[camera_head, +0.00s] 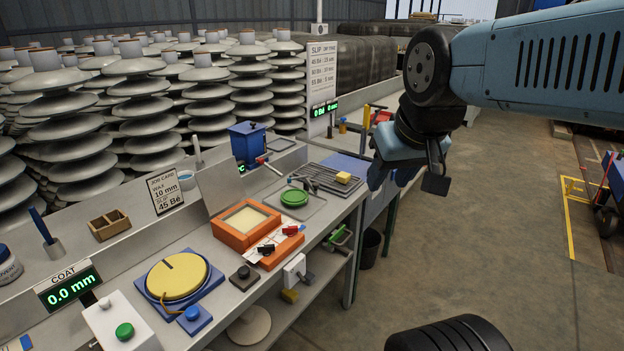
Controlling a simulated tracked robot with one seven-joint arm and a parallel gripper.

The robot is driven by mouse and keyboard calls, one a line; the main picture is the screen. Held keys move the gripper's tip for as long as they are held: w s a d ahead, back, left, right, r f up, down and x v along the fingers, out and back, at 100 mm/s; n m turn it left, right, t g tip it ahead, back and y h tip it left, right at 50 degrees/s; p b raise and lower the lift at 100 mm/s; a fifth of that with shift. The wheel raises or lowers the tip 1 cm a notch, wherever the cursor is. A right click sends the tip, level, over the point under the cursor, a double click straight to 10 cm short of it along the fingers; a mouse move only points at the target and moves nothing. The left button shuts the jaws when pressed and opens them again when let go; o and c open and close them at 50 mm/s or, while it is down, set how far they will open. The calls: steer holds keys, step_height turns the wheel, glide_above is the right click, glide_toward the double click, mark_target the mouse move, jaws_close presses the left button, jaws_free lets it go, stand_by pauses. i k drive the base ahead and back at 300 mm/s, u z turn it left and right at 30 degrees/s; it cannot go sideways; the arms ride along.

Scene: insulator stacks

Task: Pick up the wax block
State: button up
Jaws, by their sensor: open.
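A small yellow block (343,177), which looks like the wax block, lies on the dark wire rack at the right end of the bench.
An orange tray (238,232) with cream filling, a green disc (294,197), a yellow round plate (177,276) and a blue box (247,143) stand on the bench. Insulator stacks (135,110) crowd behind. A dark bin (369,247) stands below.

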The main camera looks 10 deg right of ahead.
mark_target(343, 177)
steer(key=u, duration=0.15)
steer(key=i, duration=1)
steer(key=z, duration=0.05)
